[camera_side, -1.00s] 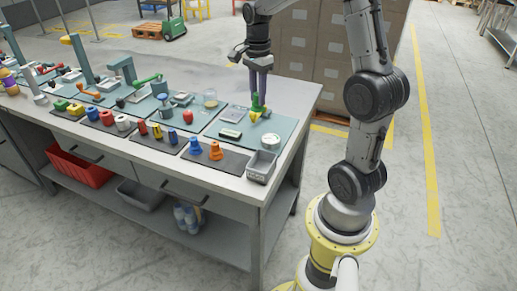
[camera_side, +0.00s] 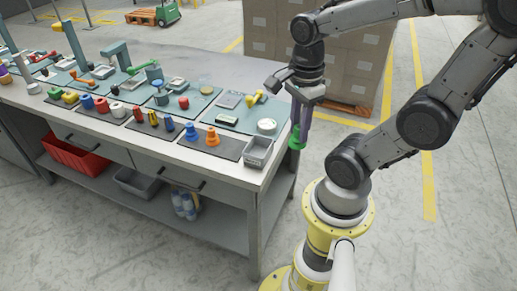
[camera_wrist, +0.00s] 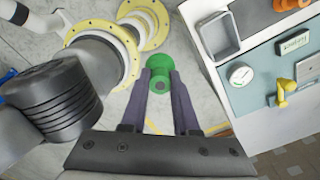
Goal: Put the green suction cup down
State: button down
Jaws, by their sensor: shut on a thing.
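The green suction cup (camera_side: 296,137) is held in my gripper (camera_side: 302,112), whose two fingers are shut on it. In the side view it hangs just off the right end of the workbench, beside the grey tray at the corner, with no bench under it. In the wrist view the green suction cup (camera_wrist: 159,66) sits between the tips of the two purple-grey fingers of my gripper (camera_wrist: 160,88), with grey floor behind it.
The bench holds an empty grey tray (camera_side: 257,152) at its near right corner. Orange (camera_side: 212,137) and blue (camera_side: 191,132) suction cups stand on a dark mat. A yellow part (camera_side: 252,99) and a round white gauge (camera_side: 267,126) lie on the teal mat.

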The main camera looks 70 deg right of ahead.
jog(key=w+d+f, duration=0.1)
jog(key=w+f, duration=0.2)
jog(key=w+d+f, duration=0.2)
jog(key=w+f, duration=0.1)
jog(key=w, duration=0.1)
jog(key=w+d+f, duration=0.1)
jog(key=w+f, duration=0.1)
jog(key=w, duration=0.2)
jog(key=shift+w+d+f, duration=0.15)
jog(key=shift+d+f, duration=0.05)
jog(key=shift+f, duration=0.2)
jog(key=shift+w+f, duration=0.2)
jog(key=shift+f, duration=1.6)
jog(key=shift+f, duration=0.2)
jog(key=c, duration=0.9)
grip_release()
jog(key=shift+c, duration=0.2)
